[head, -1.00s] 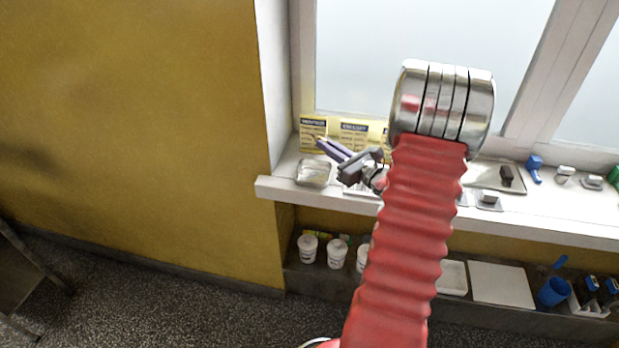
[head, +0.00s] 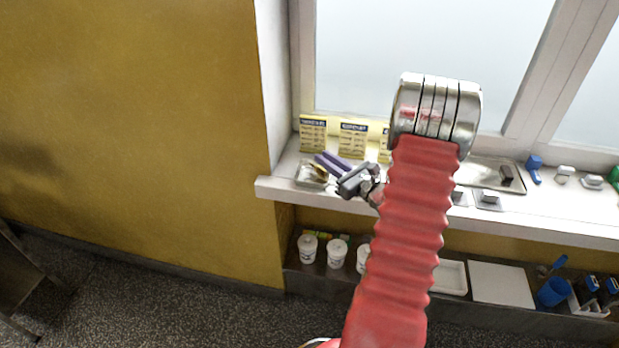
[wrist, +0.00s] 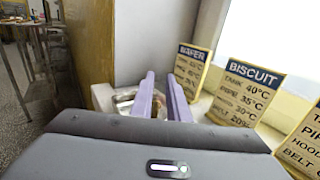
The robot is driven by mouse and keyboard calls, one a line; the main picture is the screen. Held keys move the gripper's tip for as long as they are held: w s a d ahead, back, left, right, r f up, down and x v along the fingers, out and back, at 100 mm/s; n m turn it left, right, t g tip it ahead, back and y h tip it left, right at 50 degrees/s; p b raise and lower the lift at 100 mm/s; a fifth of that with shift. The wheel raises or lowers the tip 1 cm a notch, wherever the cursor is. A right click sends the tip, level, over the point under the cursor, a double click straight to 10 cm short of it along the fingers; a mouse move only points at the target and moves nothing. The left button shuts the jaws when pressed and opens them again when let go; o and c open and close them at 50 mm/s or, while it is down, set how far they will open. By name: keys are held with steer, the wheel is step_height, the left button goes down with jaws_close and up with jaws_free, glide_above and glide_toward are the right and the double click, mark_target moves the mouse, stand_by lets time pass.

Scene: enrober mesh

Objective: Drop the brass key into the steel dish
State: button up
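The steel dish (head: 304,183) sits at the left end of the white sill. In the wrist view, part of the dish (wrist: 122,107) shows beyond and beside my fingers. My gripper (head: 322,160) has two purple fingers at the dish's back right, above it. In the wrist view the fingers (wrist: 159,82) stand apart, with no clear object held between them. A small brownish-gold shape (head: 319,174) shows at the dish in the head view; it looks like the brass key, but it is too small to be sure. The fingers partly hide the dish in the wrist view.
Yellow cards (head: 353,140) stand behind the gripper along the window. A steel tray (head: 482,173) and several small items lie farther right on the sill. White tubs (head: 337,253) stand on the shelf below. The yellow wall is at left.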

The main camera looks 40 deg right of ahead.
steer(key=o, duration=0.3)
steer(key=shift+o, duration=0.2)
steer(key=shift+s, duration=0.1)
steer(key=s, duration=1.3)
steer(key=shift+s+d, duration=0.15)
steer(key=shift+s, duration=0.15)
stand_by(0.4)
